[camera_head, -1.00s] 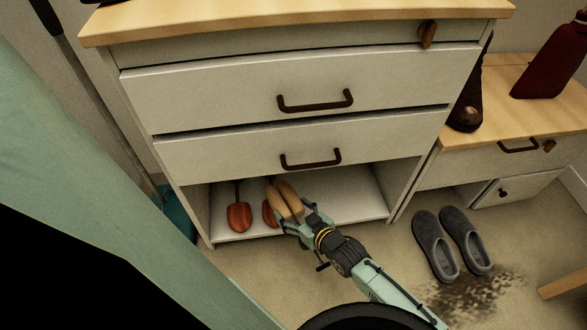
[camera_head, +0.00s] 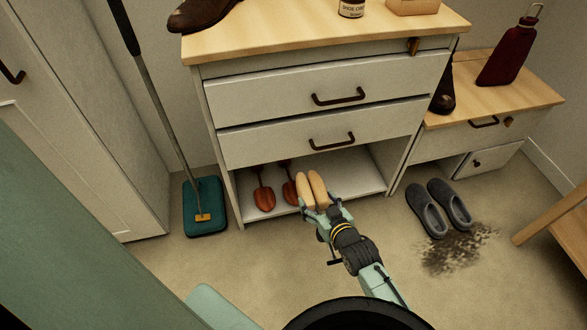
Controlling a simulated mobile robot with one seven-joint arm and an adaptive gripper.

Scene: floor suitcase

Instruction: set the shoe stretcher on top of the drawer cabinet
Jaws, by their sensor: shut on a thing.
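My gripper (camera_head: 320,208) is shut on the shoe stretcher (camera_head: 312,186), a pale tan wooden piece with two rounded lobes side by side. It holds the stretcher at the front of the open bottom compartment of the drawer cabinet, low down and well below the top. The drawer cabinet (camera_head: 290,30) is white with a light wooden top and two dark-handled drawers. On its top are a brown shoe (camera_head: 203,14) at the left, a shoe cream jar (camera_head: 352,8) and a small wooden box (camera_head: 413,5) at the right. The top's back edge is out of view.
Two reddish-brown wooden shoe trees (camera_head: 264,198) lie in the compartment; the right one is partly hidden. Grey slippers (camera_head: 437,208) and a dirt patch (camera_head: 455,248) are right. The cabinet top's middle front is clear.

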